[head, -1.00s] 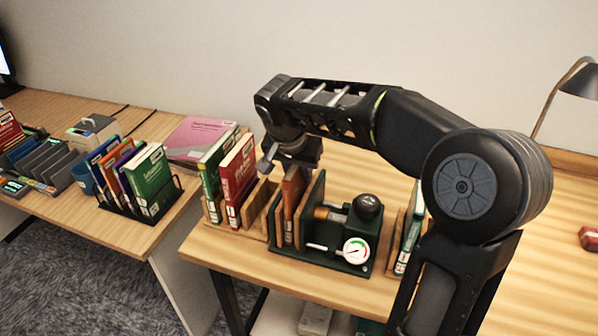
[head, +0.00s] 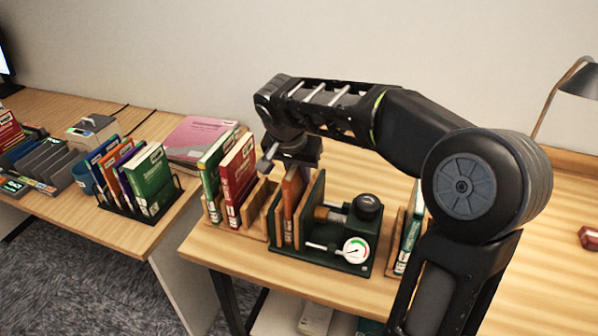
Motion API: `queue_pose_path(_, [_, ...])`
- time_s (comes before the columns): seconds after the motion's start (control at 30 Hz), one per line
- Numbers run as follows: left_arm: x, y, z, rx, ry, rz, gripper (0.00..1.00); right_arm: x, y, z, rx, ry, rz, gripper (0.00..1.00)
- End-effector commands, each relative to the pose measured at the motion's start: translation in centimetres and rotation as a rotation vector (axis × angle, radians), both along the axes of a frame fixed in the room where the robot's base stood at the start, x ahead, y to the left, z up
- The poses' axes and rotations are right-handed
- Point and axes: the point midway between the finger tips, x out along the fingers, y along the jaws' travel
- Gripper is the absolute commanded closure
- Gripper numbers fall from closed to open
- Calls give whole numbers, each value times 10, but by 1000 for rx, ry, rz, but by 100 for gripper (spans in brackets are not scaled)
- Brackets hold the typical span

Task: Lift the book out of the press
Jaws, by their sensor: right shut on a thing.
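The press (head: 350,264) is a dark green device with a round white gauge (head: 356,250) and a black knob (head: 368,206), on the near table. An orange-brown book (head: 292,194) stands upright in the press, between a wooden board and the green plate. My right gripper (head: 288,166) reaches down from above and is shut on the top of the book. The book's lower part is still between the plates. My left gripper is not in view.
A wooden rack with green and red books (head: 238,178) stands close left of the press. Another green book (head: 409,238) stands in a holder to its right, partly behind my arm. A left table holds a black rack (head: 158,212) of books. The table's right side is mostly clear.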

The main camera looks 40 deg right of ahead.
Motion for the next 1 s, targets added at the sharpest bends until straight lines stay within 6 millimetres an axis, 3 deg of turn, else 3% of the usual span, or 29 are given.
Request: queue_pose_path(1.0, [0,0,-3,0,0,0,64,-4,-3,4,0,-1,0,100])
